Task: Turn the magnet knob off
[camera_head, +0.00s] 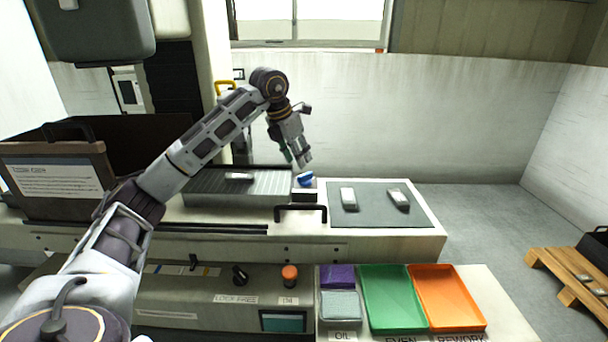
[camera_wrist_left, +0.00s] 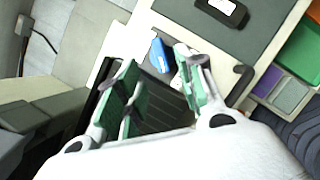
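A blue knob (camera_head: 305,179) sits at the right end of the ribbed grey magnetic chuck (camera_head: 215,185); I take it to be the magnet knob. It also shows in the left wrist view as a blue handle (camera_wrist_left: 158,55), just beyond the fingertips. My left gripper (camera_head: 299,156) hangs just above the blue knob in the head view. In the left wrist view its green-padded fingers (camera_wrist_left: 160,80) are wide apart with nothing held between them. The knob's exact setting is too small to read. My right gripper is not in view.
A small metal block (camera_head: 239,177) lies on the chuck. A grey mat (camera_head: 372,220) with two pale blocks is to the right. A black handle (camera_head: 301,208) stands in front. Below are a black knob (camera_head: 240,275), an orange button (camera_head: 289,275), and green (camera_head: 390,325) and orange (camera_head: 455,325) trays.

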